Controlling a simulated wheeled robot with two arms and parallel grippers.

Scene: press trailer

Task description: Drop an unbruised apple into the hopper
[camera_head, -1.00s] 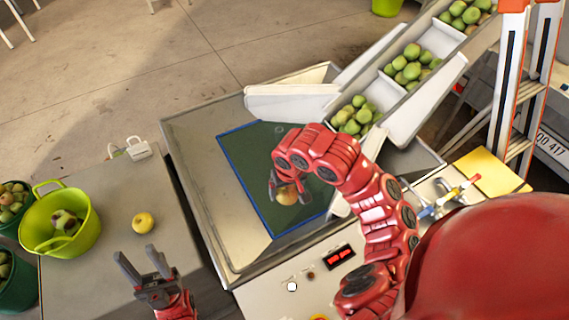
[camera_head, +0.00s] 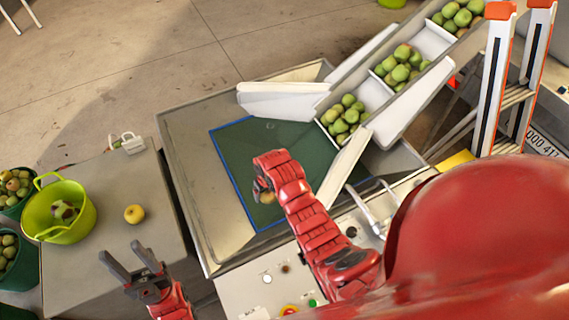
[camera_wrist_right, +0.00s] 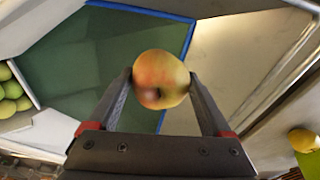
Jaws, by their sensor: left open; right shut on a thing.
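My right gripper (camera_wrist_right: 160,88) is shut on a yellow-red apple (camera_wrist_right: 162,72), one finger on each side. A dark patch shows low on the apple; I cannot tell whether it is a bruise or the stem hollow. In the head view this apple (camera_head: 266,196) is partly hidden by my right gripper (camera_head: 264,188). It is over the green, blue-edged panel (camera_head: 235,150) in the steel pan (camera_head: 185,130), which looks like the hopper. Another yellow apple (camera_head: 134,214) lies on the grey table at left. My left gripper (camera_head: 122,253) is open and empty near that table's front.
A lime bucket (camera_head: 60,222) on the table holds dark-spotted apples. A white chute (camera_head: 430,40) with several green apples slopes to the pan from the upper right. An orange-topped ladder (camera_head: 495,80) stands at right. A white padlock-like object (camera_head: 132,143) sits at the table's back.

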